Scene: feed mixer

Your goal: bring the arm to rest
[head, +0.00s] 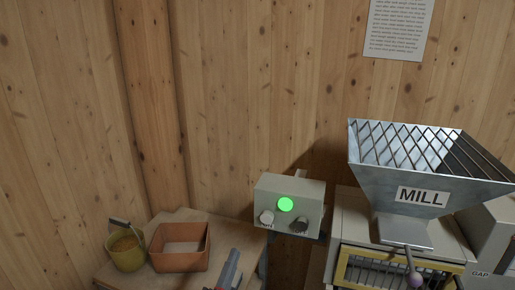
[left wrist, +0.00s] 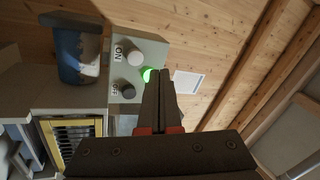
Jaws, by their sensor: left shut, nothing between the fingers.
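My left gripper (head: 233,256) shows at the bottom edge of the head view, in front of the wooden bench and to the lower left of the grey control box (head: 289,204). It is apart from the box in that view. In the left wrist view its two dark fingers (left wrist: 164,75) are pressed together with nothing between them. The control box also shows there (left wrist: 135,52), with a white knob marked ON, a black knob marked OFF and a green lamp partly hidden behind the fingers. The green lamp (head: 286,204) is lit. My right gripper is in neither view.
The mill's metal hopper (head: 396,186) with a grid top stands at the right. A terracotta box (head: 181,262) and a yellowish pot (head: 127,257) holding grain and a scoop stand on the bench at the left. A wooden wall closes the back.

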